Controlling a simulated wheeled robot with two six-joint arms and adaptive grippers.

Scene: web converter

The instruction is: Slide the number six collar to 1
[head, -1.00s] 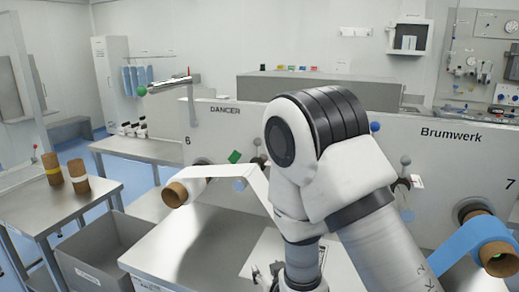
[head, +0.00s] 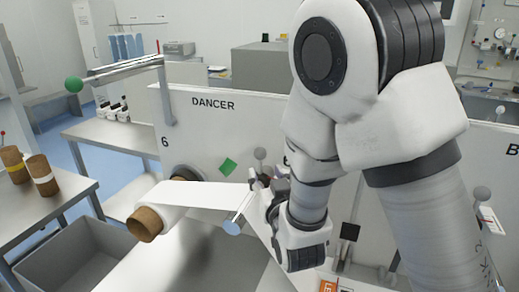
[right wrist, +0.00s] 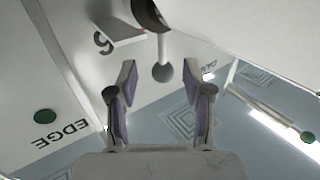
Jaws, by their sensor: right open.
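A panel marked 6 (head: 164,141) stands ahead in the head view, with a roll of white web (head: 165,205) on a brown core. A lever with a grey ball knob (head: 260,153) stands on this panel to its right. In the right wrist view a grey ball knob (right wrist: 162,72) hangs on a rod from a dark ring (right wrist: 148,12), beside an inverted numeral. I cannot tell for sure which part is the collar. My right gripper (right wrist: 162,100) is open; the knob shows between and beyond its fingers, with no visible contact. My left gripper is out of view.
A grey bin (head: 75,250) and a table with brown cores (head: 38,176) are at the left. My right arm hides much of the right side.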

